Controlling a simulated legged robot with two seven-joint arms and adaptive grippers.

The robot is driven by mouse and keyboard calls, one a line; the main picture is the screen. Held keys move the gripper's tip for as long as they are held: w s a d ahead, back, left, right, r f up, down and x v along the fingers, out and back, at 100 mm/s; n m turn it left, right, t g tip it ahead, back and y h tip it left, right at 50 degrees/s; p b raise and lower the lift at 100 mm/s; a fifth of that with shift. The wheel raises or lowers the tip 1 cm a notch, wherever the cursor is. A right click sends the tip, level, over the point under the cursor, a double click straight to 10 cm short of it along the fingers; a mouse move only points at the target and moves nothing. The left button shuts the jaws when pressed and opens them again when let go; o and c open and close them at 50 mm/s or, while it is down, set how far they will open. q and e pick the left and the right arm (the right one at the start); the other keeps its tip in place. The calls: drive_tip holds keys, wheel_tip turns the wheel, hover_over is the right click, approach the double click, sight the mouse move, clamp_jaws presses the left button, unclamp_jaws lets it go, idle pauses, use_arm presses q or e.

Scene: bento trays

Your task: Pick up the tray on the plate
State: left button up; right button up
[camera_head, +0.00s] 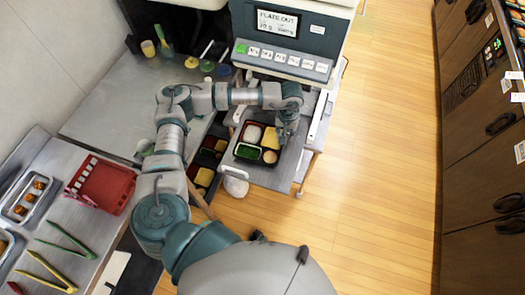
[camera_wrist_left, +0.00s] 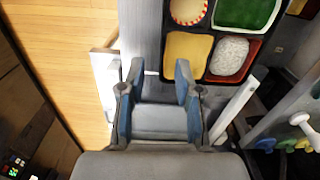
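The bento tray (camera_head: 237,151) is black and red with food in separate compartments: white rice, a yellow piece, something green and a round item. It lies on the grey plate (camera_head: 285,172) of the machine. My left gripper (camera_head: 287,131) is at the tray's right side in the head view. In the left wrist view the gripper (camera_wrist_left: 159,72) is open and empty, its fingers apart. The tray (camera_wrist_left: 208,80) is at the upper right there, with one finger close to its edge. I cannot tell whether they touch. My right gripper is not in view.
The machine with a display (camera_head: 277,24) stands behind the plate. More filled dark containers (camera_head: 206,160) are left of it. A red basket (camera_head: 101,186), green tongs (camera_head: 68,238) and yellow tongs (camera_head: 48,272) lie on the left counter. Wooden floor (camera_head: 385,150) is clear to the right.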

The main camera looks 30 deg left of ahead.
use_arm(q)
approach(283, 152)
drive_tip(key=shift+s+a, duration=0.3)
drive_tip(key=shift+a, duration=0.05)
drive_tip(key=shift+a+f, duration=0.25)
drive_tip(key=shift+f, duration=0.5)
drive_tip(key=f, duration=0.3)
drive_tip(key=d+f, duration=0.1)
drive_tip(key=shift+w+f, duration=0.25)
drive_tip(key=shift+f, duration=0.1)
drive_tip(key=shift+a+f, duration=0.1)
drive_tip(key=shift+a, duration=0.3)
clamp_jaws()
drive_tip(key=shift+d, duration=0.1)
